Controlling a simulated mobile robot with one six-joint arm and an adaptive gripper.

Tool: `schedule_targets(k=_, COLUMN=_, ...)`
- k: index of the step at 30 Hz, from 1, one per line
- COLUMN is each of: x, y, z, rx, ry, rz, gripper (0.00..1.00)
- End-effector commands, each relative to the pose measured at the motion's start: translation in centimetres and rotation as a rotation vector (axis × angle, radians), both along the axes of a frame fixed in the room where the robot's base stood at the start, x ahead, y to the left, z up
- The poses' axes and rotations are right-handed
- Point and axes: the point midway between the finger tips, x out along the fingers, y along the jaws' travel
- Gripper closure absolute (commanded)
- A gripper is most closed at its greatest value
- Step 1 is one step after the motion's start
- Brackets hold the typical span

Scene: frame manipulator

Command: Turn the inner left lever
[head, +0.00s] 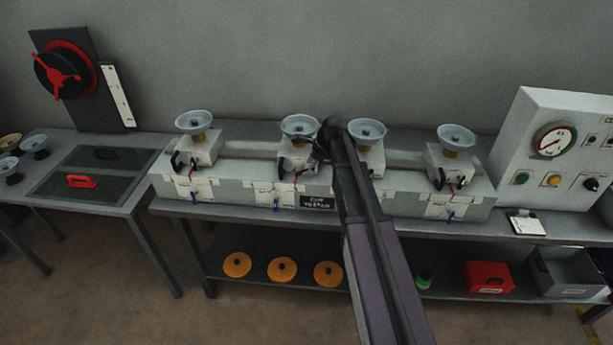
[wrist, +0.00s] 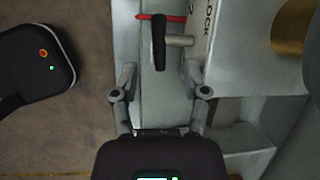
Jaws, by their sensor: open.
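The frame (head: 405,205) carries several white blocks with grey cups on top. The inner left block (head: 296,158) is second from the left, partly hidden by my arm. In the wrist view a black lever (wrist: 159,45) sits on a grey shaft beside a white block with "LOCK" lettering, with a red rod at its top end. My gripper (wrist: 160,70) is open and empty. Its two fingers stand on either side of the lever's lower end, apart from it. In the head view my gripper (head: 320,150) is at the inner left block, and the lever there is hard to make out.
The inner right block's cup (head: 367,131) stands close to my arm. A gauge panel (head: 550,145) is at the right. Orange discs (head: 282,269) and a red box (head: 489,277) lie on the lower shelf. A side table (head: 60,205) is at the left.

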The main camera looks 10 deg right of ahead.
Motion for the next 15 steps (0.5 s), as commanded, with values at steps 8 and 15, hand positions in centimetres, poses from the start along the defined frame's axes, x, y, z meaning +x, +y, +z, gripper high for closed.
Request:
schedule_targets(k=8, x=0.5, y=0.8, z=-2.3, rx=0.000, ry=0.000, rz=0.000, gripper=0.42)
schedule_targets(k=15, x=0.7, y=1.1, z=-3.0, rx=0.000, ry=0.000, rz=-0.001, gripper=0.42)
